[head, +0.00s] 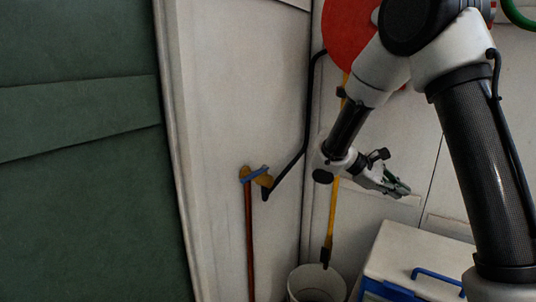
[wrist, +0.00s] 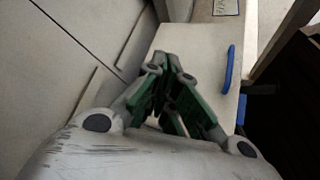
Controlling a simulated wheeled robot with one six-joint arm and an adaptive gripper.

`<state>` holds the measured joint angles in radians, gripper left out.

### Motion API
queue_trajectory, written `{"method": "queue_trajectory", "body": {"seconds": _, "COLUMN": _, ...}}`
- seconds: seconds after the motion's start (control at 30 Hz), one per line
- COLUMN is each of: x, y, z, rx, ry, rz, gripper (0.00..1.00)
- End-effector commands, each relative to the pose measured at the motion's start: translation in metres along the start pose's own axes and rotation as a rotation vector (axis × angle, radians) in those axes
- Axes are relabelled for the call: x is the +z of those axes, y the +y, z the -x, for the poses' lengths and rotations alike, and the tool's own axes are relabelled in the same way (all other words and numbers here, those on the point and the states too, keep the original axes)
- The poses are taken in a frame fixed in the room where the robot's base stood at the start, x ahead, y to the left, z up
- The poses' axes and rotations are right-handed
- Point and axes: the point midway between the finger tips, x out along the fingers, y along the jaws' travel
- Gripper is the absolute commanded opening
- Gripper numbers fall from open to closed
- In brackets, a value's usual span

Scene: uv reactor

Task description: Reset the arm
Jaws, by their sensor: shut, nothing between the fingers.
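My arm reaches down from the top right of the head view and bends back toward the right. My gripper (head: 404,189) is at its end, in front of the pale wall and above a white cabinet. In the wrist view my gripper (wrist: 170,58) shows its green-padded fingers with the tips together and nothing between them. Below the fingertips in that view lies the pale top of the cabinet (wrist: 212,90). The gripper touches nothing that I can see.
The white cabinet (head: 420,252) with a blue handle (head: 437,276) stands at the lower right. A white bucket (head: 316,284), a yellow pole (head: 331,220) and a brown pole (head: 249,240) are by the wall. A red disc (head: 345,35) is behind my arm. A green panel (head: 75,190) fills the left.

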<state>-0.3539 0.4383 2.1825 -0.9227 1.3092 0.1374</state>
Motion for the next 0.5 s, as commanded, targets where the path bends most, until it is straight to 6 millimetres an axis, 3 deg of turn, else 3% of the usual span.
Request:
{"method": "queue_trajectory", "body": {"seconds": 0.03, "x": 0.030, "y": -0.001, "z": -0.001, "rx": -0.067, "ry": 0.040, "rz": -0.069, "gripper": 0.00}}
{"method": "queue_trajectory", "body": {"seconds": 0.2, "x": 0.105, "y": -0.026, "z": -0.004, "rx": -0.285, "ry": 0.189, "rz": -0.276, "gripper": 0.00}}
{"method": "queue_trajectory", "body": {"seconds": 0.3, "x": 0.141, "y": -0.046, "z": -0.003, "rx": -0.401, "ry": 0.291, "rz": -0.401, "gripper": 0.00}}
{"method": "queue_trajectory", "body": {"seconds": 0.5, "x": 0.193, "y": -0.092, "z": 0.008, "rx": -0.597, "ry": 0.524, "rz": -0.652, "gripper": 0.00}}
